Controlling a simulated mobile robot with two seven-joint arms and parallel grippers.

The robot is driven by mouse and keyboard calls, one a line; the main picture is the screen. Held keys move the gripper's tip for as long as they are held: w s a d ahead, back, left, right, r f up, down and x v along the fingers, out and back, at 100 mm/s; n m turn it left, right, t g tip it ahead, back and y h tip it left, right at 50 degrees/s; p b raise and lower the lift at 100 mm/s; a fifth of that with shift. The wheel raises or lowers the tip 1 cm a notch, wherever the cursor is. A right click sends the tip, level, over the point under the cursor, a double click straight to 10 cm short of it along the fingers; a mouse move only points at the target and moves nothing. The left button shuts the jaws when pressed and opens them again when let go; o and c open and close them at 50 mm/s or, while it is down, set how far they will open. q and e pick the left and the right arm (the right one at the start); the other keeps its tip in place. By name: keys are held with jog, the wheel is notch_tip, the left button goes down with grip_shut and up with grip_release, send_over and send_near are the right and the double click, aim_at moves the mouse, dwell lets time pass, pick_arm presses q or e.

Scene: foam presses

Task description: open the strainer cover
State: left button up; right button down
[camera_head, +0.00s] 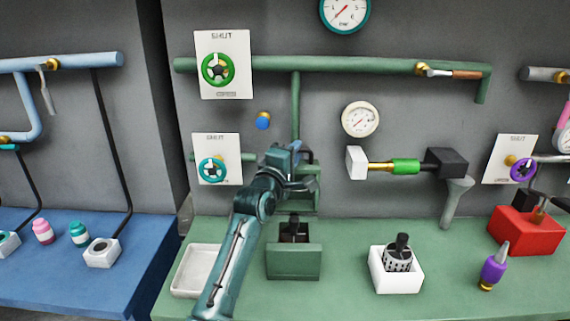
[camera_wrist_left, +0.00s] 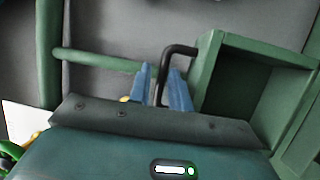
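A green strainer box (camera_head: 311,172) sits on the wall, mostly behind my left gripper in the head view. In the left wrist view the box (camera_wrist_left: 285,55) shows an open front and a dark interior. A green panel at its left edge, seen nearly edge-on, looks like the cover (camera_wrist_left: 205,66), swung outward. A black bar handle (camera_wrist_left: 181,48) projects left from it. My left gripper (camera_head: 304,170) is at this handle. Its two blue fingers (camera_wrist_left: 161,85) stand on either side of the bar; whether they press on it is unclear. My right gripper is not in view.
On the green bench, a pale tray (camera_head: 190,284) is left of my arm. A dark green holder (camera_head: 294,265) and a white holder with a strainer basket (camera_head: 398,258) stand to the right. A green pipe (camera_head: 340,65) runs above. A purple bottle (camera_head: 493,270) stands near a red box.

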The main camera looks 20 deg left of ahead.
pick_arm(q)
jog(key=s+a+f+p, duration=0.1)
jog(key=s+p, duration=0.3)
jog(key=s, duration=0.8)
jog(key=shift+s+a+p, duration=0.25)
jog(key=shift+p, duration=0.1)
